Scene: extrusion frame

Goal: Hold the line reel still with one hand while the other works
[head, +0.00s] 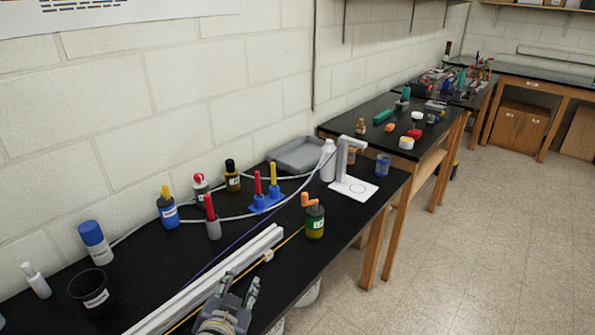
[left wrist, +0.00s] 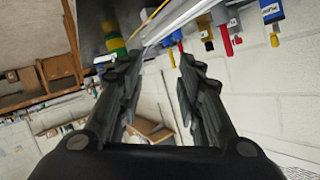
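The line reel (head: 314,221) is a dark green and yellow drum with a white label and an orange crank (head: 309,200) on top. It stands upright near the table's front edge. In the left wrist view its green and yellow body (left wrist: 114,42) shows beyond one finger, partly hidden. A yellow line (head: 289,243) runs from near the reel along the pale extrusion bar (head: 213,277). My left gripper (head: 241,287) is at the bottom of the head view, beside the bar and well short of the reel. Its fingers are apart, with nothing between them (left wrist: 159,65). My right gripper is out of view.
Behind the bar stand several bottles, a black cup (head: 93,290), a blue holder (head: 266,203) with red and yellow tools, and a grey tray (head: 298,154). A white stand (head: 353,187) is beyond the reel. A grey cable crosses the black tabletop. More cluttered tables follow behind.

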